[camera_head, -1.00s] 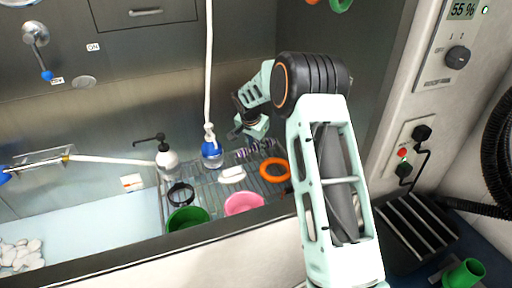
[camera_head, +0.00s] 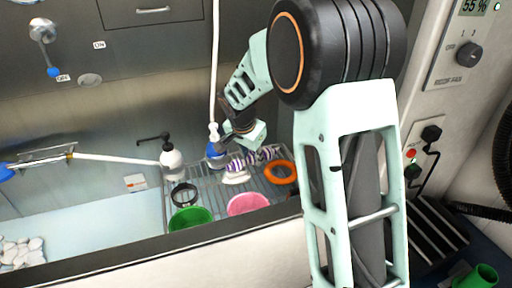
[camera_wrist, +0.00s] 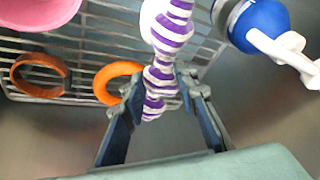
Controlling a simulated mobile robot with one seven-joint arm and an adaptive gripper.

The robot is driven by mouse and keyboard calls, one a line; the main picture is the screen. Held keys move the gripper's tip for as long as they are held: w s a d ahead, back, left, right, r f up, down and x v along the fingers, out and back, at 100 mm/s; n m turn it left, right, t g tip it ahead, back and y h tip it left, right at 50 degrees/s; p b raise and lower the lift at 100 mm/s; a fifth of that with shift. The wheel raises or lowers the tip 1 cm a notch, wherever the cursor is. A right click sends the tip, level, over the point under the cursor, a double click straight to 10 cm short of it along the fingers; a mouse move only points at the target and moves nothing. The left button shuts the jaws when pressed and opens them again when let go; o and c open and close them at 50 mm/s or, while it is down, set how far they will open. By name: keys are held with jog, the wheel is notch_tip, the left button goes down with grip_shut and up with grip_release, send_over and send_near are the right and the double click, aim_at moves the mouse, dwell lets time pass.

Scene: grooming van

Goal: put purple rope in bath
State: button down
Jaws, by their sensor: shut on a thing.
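The purple rope (camera_head: 262,155), striped purple and white, shows over the wire rack. In the wrist view the rope (camera_wrist: 170,35) runs down the middle and between my fingers. My gripper (camera_wrist: 155,88) is shut on it; the gripper also shows in the head view (camera_head: 238,150) beside the blue bottle. I cannot tell if the rope is clear of the rack. The bath (camera_head: 105,205) is the pale blue basin at the lower left, left of the rack.
A white pump bottle (camera_head: 172,160) stands left. White stones (camera_head: 22,252) lie at bath left.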

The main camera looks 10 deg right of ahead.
jog(key=s+d+r+n+y, duration=0.2)
jog(key=s+d+r+n, duration=0.2)
jog(key=s+r, duration=0.3)
jog(key=shift+s+d+n, duration=0.3)
jog(key=shift+s+n, duration=0.4)
